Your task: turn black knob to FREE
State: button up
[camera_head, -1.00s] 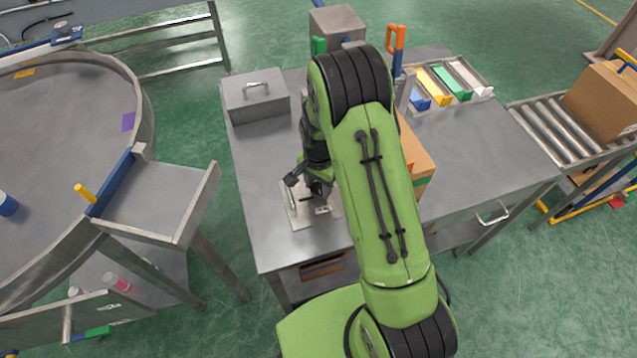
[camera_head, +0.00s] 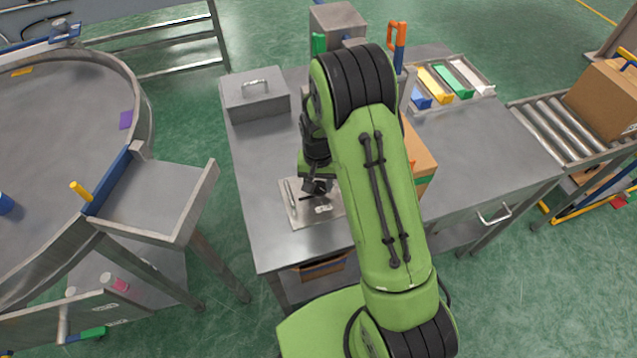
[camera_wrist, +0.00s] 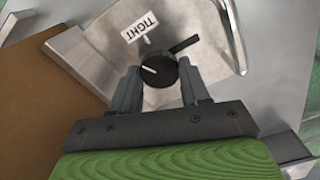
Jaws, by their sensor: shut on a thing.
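The black knob (camera_wrist: 158,68) sits on a pale metal plate (camera_wrist: 100,45) in the wrist view. It has a white pointer line on its face, toward the picture's left, and a black lever (camera_wrist: 185,44) reaches out to the upper right. A white TIGHT label (camera_wrist: 140,27) is above the knob, upside down in this view. A FREE label cannot be read in either view. My gripper (camera_wrist: 160,82) is shut on the knob, one finger on each side. In the head view my gripper (camera_head: 318,187) is over the plate (camera_head: 300,220), and my arm partly hides the knob.
The plate lies on a steel table (camera_head: 255,175). A grey lidded box (camera_head: 256,100) stands behind it, and a cardboard box (camera_head: 418,160) is to the right, partly behind my arm. A tray of coloured pieces (camera_head: 488,88) is at the back right. A round table (camera_head: 60,130) stands left.

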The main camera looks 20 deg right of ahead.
aim_at(318, 187)
jog(key=n+b, duration=0.1)
jog(key=n, duration=1)
jog(key=shift+n+b, duration=0.3)
jog(key=shift+n, duration=0.1)
dwell(0.3)
jog(key=o, duration=1.1)
jog(key=shift+c, duration=0.2)
notch_tip(318, 187, up, 16)
jog(key=p, duration=0.3)
jog(key=shift+f, duration=0.1)
